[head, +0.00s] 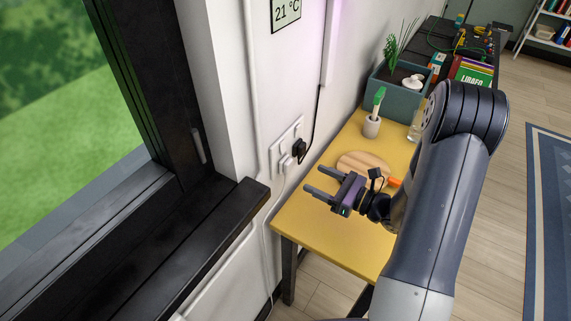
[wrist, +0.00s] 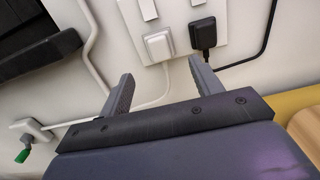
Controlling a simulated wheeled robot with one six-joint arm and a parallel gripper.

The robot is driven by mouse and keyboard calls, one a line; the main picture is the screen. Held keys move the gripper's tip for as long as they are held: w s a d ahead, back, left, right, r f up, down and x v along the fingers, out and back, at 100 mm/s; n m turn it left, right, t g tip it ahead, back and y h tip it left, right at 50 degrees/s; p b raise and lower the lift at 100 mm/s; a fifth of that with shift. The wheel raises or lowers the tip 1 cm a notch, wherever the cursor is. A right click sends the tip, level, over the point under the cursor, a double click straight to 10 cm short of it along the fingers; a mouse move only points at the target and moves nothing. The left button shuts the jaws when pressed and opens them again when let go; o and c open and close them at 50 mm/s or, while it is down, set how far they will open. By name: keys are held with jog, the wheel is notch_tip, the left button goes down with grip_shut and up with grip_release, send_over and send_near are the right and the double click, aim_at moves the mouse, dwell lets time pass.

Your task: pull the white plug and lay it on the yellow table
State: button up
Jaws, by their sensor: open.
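The white plug (wrist: 158,46) sits in the wall socket plate (wrist: 190,14), with its white cord hanging down. In the head view the white plug (head: 287,161) shows small on the wall, left of the black plug. My gripper (head: 313,179) is open and empty, its fingers pointing at the wall. In the wrist view my gripper (wrist: 160,85) has its fingers apart, below the white plug and not touching it. The yellow table (head: 330,238) stands against the wall under and beyond my gripper.
A black plug (wrist: 204,36) with a black cord sits close right of the white one. On the table are a round wooden board (head: 362,164), a small pot (head: 371,127) and a planter (head: 397,95). A dark window sill (head: 215,235) juts out at left. The table's near end is clear.

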aim_at(291, 167)
jog(key=x, duration=0.6)
jog(key=shift+w+a, duration=0.15)
jog(key=shift+a, duration=0.2)
jog(key=shift+x, duration=0.9)
jog(key=shift+b, duration=0.75)
jog(key=c, duration=1.3)
jog(key=shift+b+v, duration=0.55)
jog(key=shift+v, duration=2.5)
jog(key=shift+w, duration=0.1)
jog(key=w+d+m+t+h, duration=0.1)
jog(key=d+m+t+h, duration=0.1)
jog(key=h, duration=0.1)
jog(key=w+d+r+m+t+h, duration=0.1)
jog(key=w+d+m+t+h, duration=0.1)
jog(key=m+h, duration=0.1)
jog(key=w+d+m+t+h, duration=0.1)
jog(key=d+m+t+h, duration=0.1)
jog(key=d+t+h, duration=0.1)
jog(key=shift+w+r+m+h, duration=0.2)
jog(key=shift+r+m+h, duration=0.2)
